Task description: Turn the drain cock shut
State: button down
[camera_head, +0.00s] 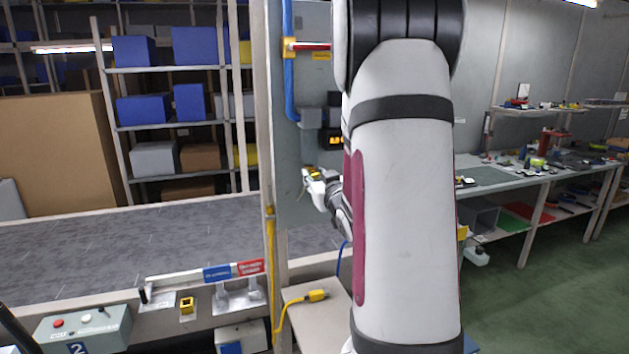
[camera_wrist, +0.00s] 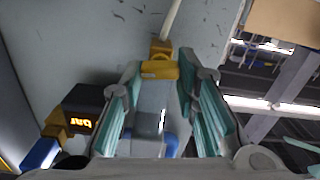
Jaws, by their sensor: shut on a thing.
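The drain cock (camera_wrist: 160,48) appears to be the small yellow fitting with a pale tube on the grey panel. A yellow bar, apparently its handle (camera_wrist: 159,70), lies crosswise between my fingertips in the wrist view. My gripper (camera_wrist: 159,77) is shut on this handle, with a teal-padded finger at each side. In the head view my gripper (camera_head: 314,178) is at the panel, left of my arm, below the dark gauge. A bit of yellow shows at its tips there, too small to read the handle's angle. My arm hides part of the panel.
A gauge with a lit orange display (camera_head: 333,140) is on the panel above my gripper; it also shows in the wrist view (camera_wrist: 84,122). A blue pipe (camera_head: 289,80) with a red-handled valve (camera_head: 308,46) runs higher up. A control box (camera_head: 84,328) stands at lower left.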

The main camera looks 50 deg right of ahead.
jog(key=n+b, duration=0.3)
jog(key=n, duration=0.1)
jog(key=shift+w+a+f+b, duration=0.1)
jog(key=shift+w+b, duration=0.1)
jog(key=shift+b, duration=0.15)
jog(key=n+b, duration=0.3)
jog(key=n, duration=0.1)
jog(key=shift+f+b, duration=0.1)
jog(key=shift+b, duration=0.25)
jog(key=n+b, duration=0.8)
jog(key=b, duration=0.1)
jog(key=shift+a+f, duration=0.1)
jog(key=shift+n, duration=0.3)
jog(key=c, duration=1.2)
grip_release()
jog(key=shift+c, duration=0.2)
jog(key=shift+s, duration=0.15)
